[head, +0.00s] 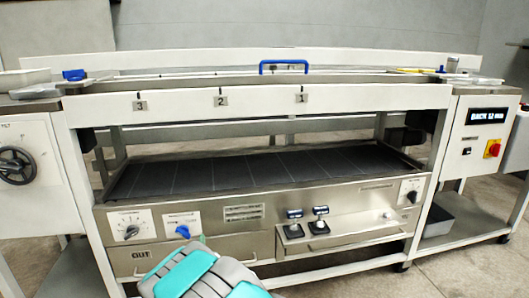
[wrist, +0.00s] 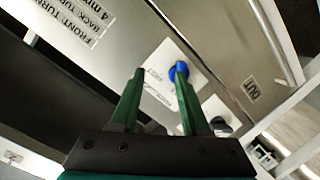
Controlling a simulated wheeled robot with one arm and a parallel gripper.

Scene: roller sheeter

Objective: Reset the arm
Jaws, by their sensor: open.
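My gripper (wrist: 159,74) shows in the wrist view with its two green fingers apart and nothing between them. A blue knob (wrist: 179,70) on a white label plate appears at the tip of the right finger; I cannot tell whether they touch. In the head view the same blue knob (head: 182,231) sits on the lower front panel, left of centre. My teal and grey arm (head: 205,275) reaches up from the bottom edge, just below the knob. The fingers cannot be made out in the head view.
A handwheel (head: 16,165) is at far left, a red switch (head: 492,148) at right. A blue handle (head: 284,66) stands on top.

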